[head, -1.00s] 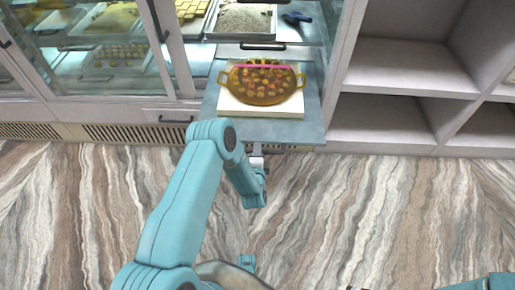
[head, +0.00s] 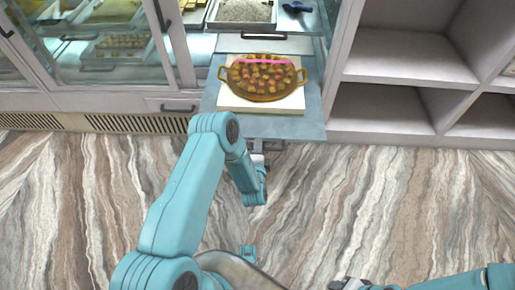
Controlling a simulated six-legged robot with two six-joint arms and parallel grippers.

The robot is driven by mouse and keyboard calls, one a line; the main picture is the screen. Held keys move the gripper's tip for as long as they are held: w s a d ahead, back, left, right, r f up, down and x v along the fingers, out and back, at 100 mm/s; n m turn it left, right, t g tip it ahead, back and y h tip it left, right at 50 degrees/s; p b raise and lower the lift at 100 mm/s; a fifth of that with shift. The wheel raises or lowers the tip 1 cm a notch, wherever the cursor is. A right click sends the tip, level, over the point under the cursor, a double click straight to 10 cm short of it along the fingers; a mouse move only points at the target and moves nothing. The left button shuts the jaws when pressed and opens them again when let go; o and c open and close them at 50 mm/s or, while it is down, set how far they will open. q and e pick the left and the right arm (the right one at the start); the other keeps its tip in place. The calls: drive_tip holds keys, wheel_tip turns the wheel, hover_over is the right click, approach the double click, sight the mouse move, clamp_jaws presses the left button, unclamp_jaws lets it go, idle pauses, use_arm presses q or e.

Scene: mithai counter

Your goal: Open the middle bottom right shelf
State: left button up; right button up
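The bottom shelf (head: 210,100) in the middle bay is pulled out from the cabinet over the floor. It bears a white board (head: 233,102) with a round two-handled brass pan (head: 305,76) of sweets, crossed by a pink strip. My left gripper (head: 262,150) is at the shelf's front edge, where a handle partly shows. The arm and shelf edge hide most of its fingers, so I cannot tell whether it grips. Part of my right gripper (head: 344,285) shows at the bottom edge; its fingers are unclear.
Open empty cubbies (head: 385,108) stand to the right of the shelf. A glass display case (head: 100,45) with sweet trays stands left, above a closed drawer handle (head: 180,108). A metal tray (head: 243,14) lies above the shelf.

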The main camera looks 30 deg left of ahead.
use_arm(q)
drive_tip(key=p+v, duration=1.6)
drive_tip(key=p, duration=0.1)
drive_tip(key=shift+s+d, duration=0.15)
idle(0.4)
